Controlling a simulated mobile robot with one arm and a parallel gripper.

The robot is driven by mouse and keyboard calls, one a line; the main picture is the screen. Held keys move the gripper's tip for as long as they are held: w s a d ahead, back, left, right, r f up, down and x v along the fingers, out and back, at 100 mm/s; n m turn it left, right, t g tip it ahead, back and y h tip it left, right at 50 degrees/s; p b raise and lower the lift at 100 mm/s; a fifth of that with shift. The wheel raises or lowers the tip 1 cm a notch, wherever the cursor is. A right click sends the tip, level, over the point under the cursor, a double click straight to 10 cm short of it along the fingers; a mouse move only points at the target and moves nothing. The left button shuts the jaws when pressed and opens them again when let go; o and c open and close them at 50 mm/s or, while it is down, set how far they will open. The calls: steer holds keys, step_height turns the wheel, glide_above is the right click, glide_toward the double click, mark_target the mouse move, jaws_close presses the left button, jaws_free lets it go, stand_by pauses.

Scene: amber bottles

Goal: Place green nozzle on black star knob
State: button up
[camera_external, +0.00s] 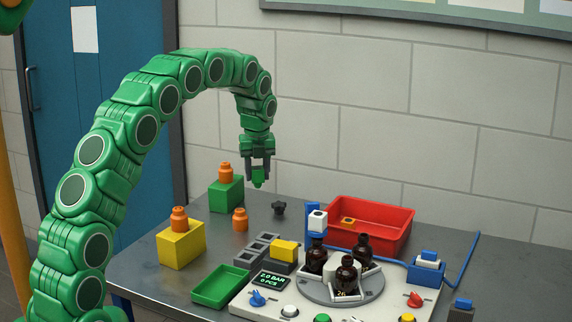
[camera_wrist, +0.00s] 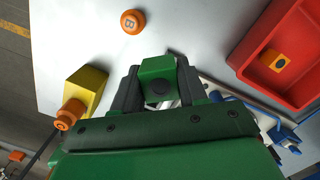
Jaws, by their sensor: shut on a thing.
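The green nozzle (camera_external: 258,181) is held between the two dark fingers of my gripper (camera_external: 258,168), high above the table's back part. In the wrist view the green nozzle (camera_wrist: 158,68) shows as a green block with a dark round spot, between the fingers (camera_wrist: 158,88). The black star knob (camera_external: 279,208) stands on the table, below and slightly right of my gripper in the external view, well apart from the nozzle. I cannot make out the knob in the wrist view.
A green block (camera_external: 226,196) and a yellow block (camera_external: 181,246) carry orange pieces. A loose orange piece (camera_external: 240,220) stands between them and the knob. A red bin (camera_external: 398,237), a green tray (camera_external: 205,298) and amber bottles (camera_external: 346,276) on a turntable stand nearby.

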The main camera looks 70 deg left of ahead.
steer(key=a+m, duration=0.1)
steer(key=r+m, duration=0.1)
steer(key=shift+s+a+r+m, duration=0.1)
steer(key=shift+s+a+m, duration=0.05)
steer(key=shift+a+m, duration=0.2)
glide_above(279, 205)
steer(key=shift+s+d+f, duration=0.15)
steer(key=shift+f, duration=2.2)
steer(key=shift+s+d+f, duration=0.1)
steer(key=shift+d+f, duration=0.05)
steer(key=shift+f, duration=2.2)
steer(key=shift+w+a+f, duration=0.15)
steer(key=shift+f, duration=0.1)
steer(key=shift+f, duration=0.1)
steer(key=shift+f, duration=1.45)
